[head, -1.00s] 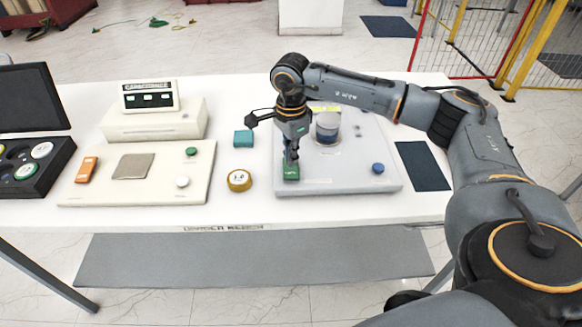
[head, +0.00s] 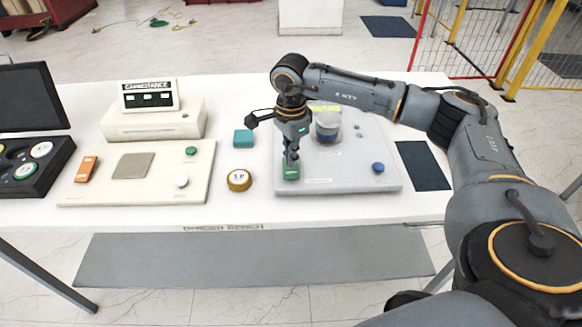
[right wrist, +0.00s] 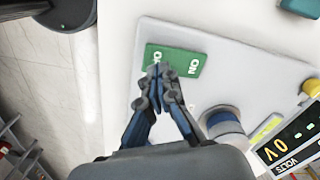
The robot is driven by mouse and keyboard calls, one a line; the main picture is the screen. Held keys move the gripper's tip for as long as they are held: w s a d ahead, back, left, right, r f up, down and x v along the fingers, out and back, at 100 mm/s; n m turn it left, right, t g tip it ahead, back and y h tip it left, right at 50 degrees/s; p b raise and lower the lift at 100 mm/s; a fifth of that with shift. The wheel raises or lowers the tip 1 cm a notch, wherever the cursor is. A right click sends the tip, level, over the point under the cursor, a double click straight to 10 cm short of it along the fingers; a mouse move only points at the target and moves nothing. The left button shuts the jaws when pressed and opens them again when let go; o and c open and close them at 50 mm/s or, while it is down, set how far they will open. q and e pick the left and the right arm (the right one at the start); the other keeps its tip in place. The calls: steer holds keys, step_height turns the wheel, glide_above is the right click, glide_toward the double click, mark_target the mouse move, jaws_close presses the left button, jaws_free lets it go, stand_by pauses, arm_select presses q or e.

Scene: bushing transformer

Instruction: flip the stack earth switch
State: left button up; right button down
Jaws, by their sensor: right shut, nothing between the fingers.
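The stack earth switch is a small green block (head: 291,174) at the front left corner of the grey panel (head: 340,184). In the right wrist view it is a green rectangle (right wrist: 182,58) with white letters at both ends; the right-hand end reads ON. My right gripper (head: 290,162) points down over the switch, shut and empty. In the right wrist view its fingertips (right wrist: 160,72) overlap the switch's left-hand end and partly cover the letters there. I cannot tell whether they touch it. My left gripper is not in view.
On the grey panel stand a grey cylinder (head: 327,127) and a blue knob (head: 378,168). A yellow round piece (head: 239,180) and a teal block (head: 243,137) lie left of the panel. A cream panel (head: 150,190) with an orange switch (head: 86,169) lies farther left.

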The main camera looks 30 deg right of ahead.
mark_target(290, 172)
steer(key=shift+f+b, duration=1.15)
steer(key=shift+f, duration=0.35)
stand_by(0.5)
steer(key=shift+r+p, duration=2.1)
steer(key=shift+r, duration=1.45)
steer(key=shift+a+f, duration=0.1)
